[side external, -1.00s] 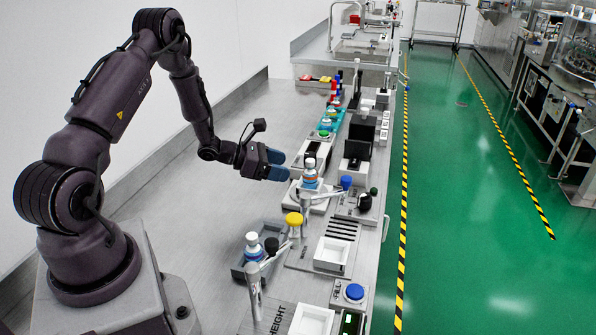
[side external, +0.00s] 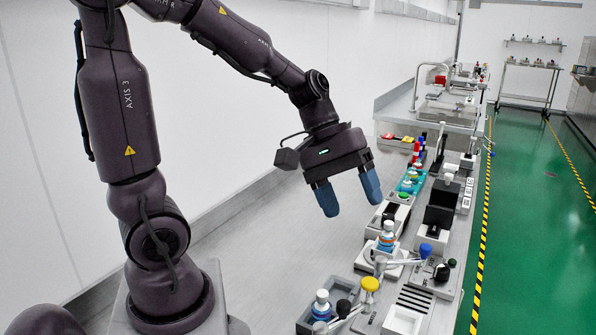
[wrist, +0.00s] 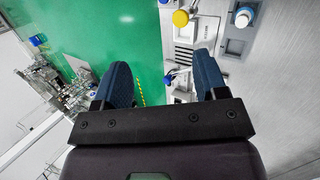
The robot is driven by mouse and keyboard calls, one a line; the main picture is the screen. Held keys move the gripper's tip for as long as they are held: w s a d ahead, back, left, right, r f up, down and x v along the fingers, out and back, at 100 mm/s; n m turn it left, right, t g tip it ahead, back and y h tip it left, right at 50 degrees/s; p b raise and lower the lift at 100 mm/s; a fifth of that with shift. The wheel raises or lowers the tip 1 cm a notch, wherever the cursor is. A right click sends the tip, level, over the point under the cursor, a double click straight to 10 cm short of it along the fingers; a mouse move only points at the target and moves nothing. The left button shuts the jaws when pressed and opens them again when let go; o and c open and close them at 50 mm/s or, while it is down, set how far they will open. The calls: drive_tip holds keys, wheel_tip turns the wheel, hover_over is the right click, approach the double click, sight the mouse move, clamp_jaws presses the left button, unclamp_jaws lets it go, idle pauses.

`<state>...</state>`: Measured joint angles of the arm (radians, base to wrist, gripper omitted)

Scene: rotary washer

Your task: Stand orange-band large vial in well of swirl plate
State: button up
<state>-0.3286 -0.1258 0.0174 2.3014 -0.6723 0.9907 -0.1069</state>
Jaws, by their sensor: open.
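My gripper (side external: 351,202) is open and empty, fingers pointing down, high above the bench and left of the row of equipment. In the wrist view its two blue fingers (wrist: 161,75) are spread with nothing between them. One white-capped vial with a blue label (side external: 387,238) stands on a pale unit, perhaps the swirl plate. A second white-capped vial (side external: 321,308) stands in a grey holder nearer the camera; a white-capped vial in a grey holder (wrist: 244,15) shows in the wrist view.
A yellow knob (side external: 370,284) and a dark ball-shaped top (side external: 343,307) stand near the closer vial. A blue knob (side external: 425,249), white trays (side external: 404,320) and a teal rack (side external: 411,182) line the bench. The bench left of the row is clear.

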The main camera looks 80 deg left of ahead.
drive_tip(key=s+r+m+t+y, duration=0.2)
drive_tip(key=s+r+m+y, duration=0.3)
drive_tip(key=s+m, duration=0.3)
drive_tip(key=shift+s+d+r+m+t+y, duration=0.2)
drive_tip(key=shift+d+m+t+y, duration=0.1)
drive_tip(key=shift+m, duration=0.5)
drive_tip(key=shift+f, duration=0.1)
drive_tip(key=shift+c, duration=0.2)
idle(0.8)
